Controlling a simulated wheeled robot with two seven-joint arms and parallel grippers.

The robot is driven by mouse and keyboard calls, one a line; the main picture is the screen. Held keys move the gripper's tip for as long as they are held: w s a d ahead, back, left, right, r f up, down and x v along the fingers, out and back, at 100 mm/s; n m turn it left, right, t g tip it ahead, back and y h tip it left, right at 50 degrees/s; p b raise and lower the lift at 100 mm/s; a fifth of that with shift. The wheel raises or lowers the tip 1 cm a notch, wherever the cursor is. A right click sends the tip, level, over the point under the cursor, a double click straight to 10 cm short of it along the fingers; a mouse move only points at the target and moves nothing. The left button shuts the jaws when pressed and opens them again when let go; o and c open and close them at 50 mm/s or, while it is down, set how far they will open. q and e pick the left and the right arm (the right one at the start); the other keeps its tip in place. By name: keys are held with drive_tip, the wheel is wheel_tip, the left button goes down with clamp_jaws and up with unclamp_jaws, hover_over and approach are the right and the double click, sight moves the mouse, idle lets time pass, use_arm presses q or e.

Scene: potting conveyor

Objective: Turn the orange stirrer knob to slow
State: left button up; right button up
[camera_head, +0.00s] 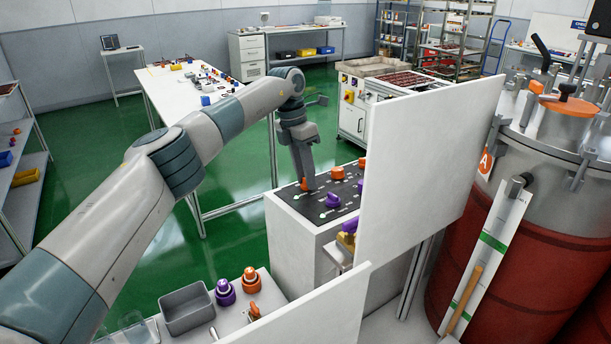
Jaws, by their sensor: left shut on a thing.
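My left arm reaches in from the left over a white console with a dark top panel (346,207). My left gripper (306,184) points down at the panel's left part and is shut on an orange knob (303,186), which it mostly hides. Another orange knob (337,172) stands to its right, and a third orange one (362,163) sits near the white upright board. A purple knob (332,200) stands nearer the front. The knob's pointer and the small panel markings are too small to read. My right gripper is not in view.
A white upright board (430,165) stands close to the right of the console. A grey bin (187,309), a purple knob-like part (225,292) and an orange one (250,280) are on the front table. A large red-and-steel drum (550,215) stands at right.

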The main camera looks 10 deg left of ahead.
use_arm(q)
drive_tip(key=shift+r, duration=0.1)
drive_tip(key=o, duration=1.1)
drive_tip(key=shift+c, duration=0.2)
drive_tip(key=shift+a+r, duration=0.1)
drive_tip(key=shift+r, duration=0.3)
drive_tip(key=p+v, duration=0.2)
drive_tip(key=v, duration=1.4)
drive_tip(key=shift+r, duration=0.3)
drive_tip(key=shift+s+f, duration=0.1)
drive_tip(key=shift+f, duration=0.05)
